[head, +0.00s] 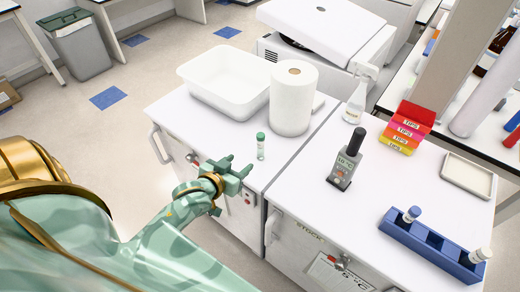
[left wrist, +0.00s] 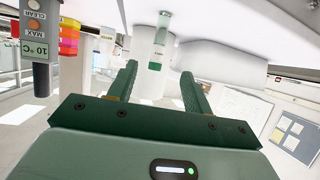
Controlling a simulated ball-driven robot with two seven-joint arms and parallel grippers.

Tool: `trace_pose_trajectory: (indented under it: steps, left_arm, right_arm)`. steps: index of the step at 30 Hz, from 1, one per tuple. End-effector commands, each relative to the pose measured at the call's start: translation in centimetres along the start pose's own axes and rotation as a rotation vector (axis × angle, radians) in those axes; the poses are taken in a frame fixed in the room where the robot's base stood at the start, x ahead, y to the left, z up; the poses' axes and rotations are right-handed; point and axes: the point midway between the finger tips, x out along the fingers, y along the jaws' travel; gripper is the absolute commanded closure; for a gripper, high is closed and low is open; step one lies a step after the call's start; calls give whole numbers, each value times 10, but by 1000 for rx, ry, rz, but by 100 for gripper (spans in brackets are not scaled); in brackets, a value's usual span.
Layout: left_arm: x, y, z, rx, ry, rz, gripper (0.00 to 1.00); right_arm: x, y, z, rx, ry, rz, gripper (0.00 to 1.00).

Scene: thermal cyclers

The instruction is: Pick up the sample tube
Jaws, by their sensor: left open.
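The sample tube (head: 261,147), small with a green cap and a label, stands upright on the white bench top in front of the paper roll. My left gripper (head: 238,167) is at the bench's front edge, just short of the tube, with its fingers pointing toward it. The left wrist view is upside down; there the tube (left wrist: 158,42) shows beyond and between the open fingertips (left wrist: 159,72), apart from them. The left gripper is open and empty. My right gripper is in neither view.
A white paper roll (head: 293,98) and a white tub (head: 222,80) stand behind the tube.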

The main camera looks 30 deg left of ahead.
Motion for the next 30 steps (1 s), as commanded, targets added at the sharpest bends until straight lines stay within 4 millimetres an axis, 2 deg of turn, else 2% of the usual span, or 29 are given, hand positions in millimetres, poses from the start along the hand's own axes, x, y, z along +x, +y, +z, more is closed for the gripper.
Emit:
trace_pose_trajectory:
  steps: [4, 12, 15, 22, 27, 30]
  left_arm:
    - [16, -1, -8, -2, 18, 0, 50]
    - [82, 0, -7, -2, 16, 0, 50]
    - [99, 0, -8, -2, 15, 0, 50]
    - [118, 0, -10, -2, 15, 0, 50]
    - [148, 0, -11, -1, 13, 0, 50]
    - [158, 0, -12, -1, 14, 1, 50]
  right_arm:
    - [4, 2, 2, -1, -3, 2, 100]
    - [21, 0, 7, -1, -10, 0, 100]
    - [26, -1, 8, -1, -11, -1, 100]
    - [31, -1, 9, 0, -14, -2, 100]
    - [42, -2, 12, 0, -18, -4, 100]
    - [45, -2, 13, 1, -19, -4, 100]
